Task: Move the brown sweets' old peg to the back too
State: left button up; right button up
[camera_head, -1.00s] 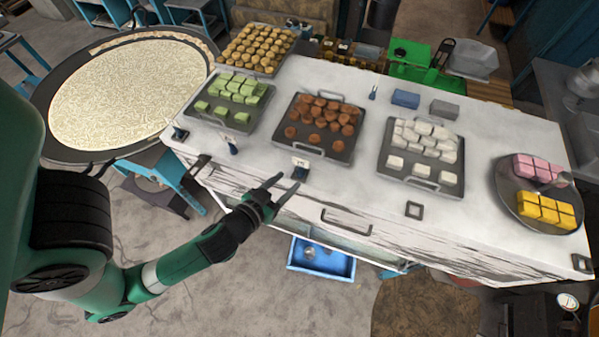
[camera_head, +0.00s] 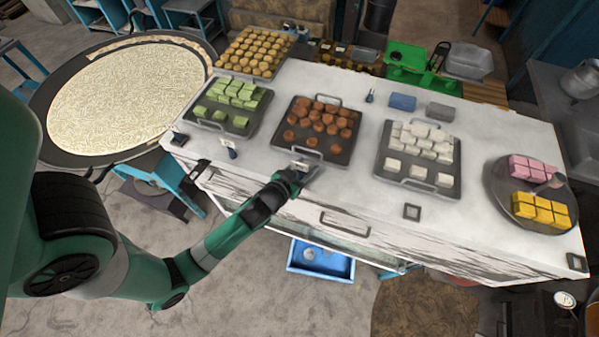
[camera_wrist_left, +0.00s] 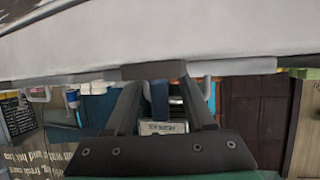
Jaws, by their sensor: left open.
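The brown sweets (camera_head: 318,119) sit on a dark tray (camera_head: 335,152) with handles at the middle left of the white table. Their peg's small white card (camera_head: 299,165) shows at the table's front edge, before that tray; the peg body is hidden behind my gripper in the head view. In the left wrist view the blue peg (camera_wrist_left: 160,101) stands between my two fingers, with its card (camera_wrist_left: 163,127) nearer the palm. My left gripper (camera_head: 305,171) is open around the peg; I cannot tell whether either finger touches it. My right gripper is not in view.
Another blue peg (camera_head: 370,96) stands at the back of the table, near blue (camera_head: 402,102) and grey (camera_head: 440,111) blocks. A peg (camera_head: 231,151) stands before the green sweets (camera_head: 232,97). White sweets (camera_head: 421,140) sit on a tray to the right.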

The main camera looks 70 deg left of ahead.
pick_arm(q)
grip_shut()
dwell(0.4)
jog(key=r, duration=0.4)
jog(key=shift+s+d+r+p, duration=0.15)
jog(key=shift+s+p, duration=0.1)
jog(key=shift+p, duration=0.1)
jog(key=s+r, duration=0.1)
jog(key=s+d+r, duration=0.1)
jog(key=r, duration=0.1)
jog(key=s+d+r+p, duration=0.1)
jog(key=shift+s+r, duration=0.25)
jog(key=shift+s, duration=0.05)
jog(key=p, duration=0.4)
send_near(299, 166)
notch_tip(299, 166, up, 4)
jog(key=s, duration=0.3)
jog(key=shift+w+a, duration=0.25)
jog(key=shift+a, duration=0.25)
